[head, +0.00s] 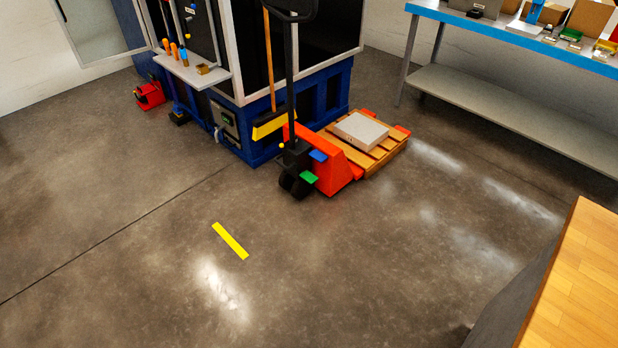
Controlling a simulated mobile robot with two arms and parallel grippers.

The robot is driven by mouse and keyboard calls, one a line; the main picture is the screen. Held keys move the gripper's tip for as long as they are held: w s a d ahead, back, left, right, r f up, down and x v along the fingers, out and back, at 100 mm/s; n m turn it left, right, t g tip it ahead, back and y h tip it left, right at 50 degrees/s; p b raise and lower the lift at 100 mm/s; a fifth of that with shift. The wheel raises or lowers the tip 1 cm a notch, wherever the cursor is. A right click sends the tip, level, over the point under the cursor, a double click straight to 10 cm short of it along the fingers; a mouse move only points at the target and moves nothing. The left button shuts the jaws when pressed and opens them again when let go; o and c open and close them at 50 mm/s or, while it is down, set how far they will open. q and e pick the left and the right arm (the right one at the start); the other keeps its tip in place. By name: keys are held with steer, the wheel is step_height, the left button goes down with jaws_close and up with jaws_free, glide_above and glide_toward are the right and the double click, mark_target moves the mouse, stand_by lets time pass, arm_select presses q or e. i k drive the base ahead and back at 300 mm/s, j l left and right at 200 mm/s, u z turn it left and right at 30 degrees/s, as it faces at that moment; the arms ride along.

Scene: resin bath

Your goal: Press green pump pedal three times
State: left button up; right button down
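The green pump pedal (309,177) sticks out low at the front of a red pallet jack (335,168), just above the floor. A blue pedal (318,156) sits a little higher on the same jack. The jack's black handle (289,80) stands upright, and black wheels (293,183) rest on the floor below. The forks run under a wooden pallet (389,150) that carries a flat grey box (361,130). Neither of my grippers shows in the head view.
A blue machine (240,128) with a small side shelf (195,70) stands behind the jack. A blue-edged workbench (480,30) is at the back right. A wooden tabletop (575,285) fills the lower right. Open floor with a yellow stripe (230,240) lies in front.

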mark_target(308, 176)
steer(key=i+j+u, duration=0.1)
steer(key=i+u, duration=0.15)
steer(key=i, duration=0.4)
steer(key=i+u, duration=0.25)
steer(key=i, duration=0.45)
steer(key=i+l+u, duration=0.25)
steer(key=i, duration=0.4)
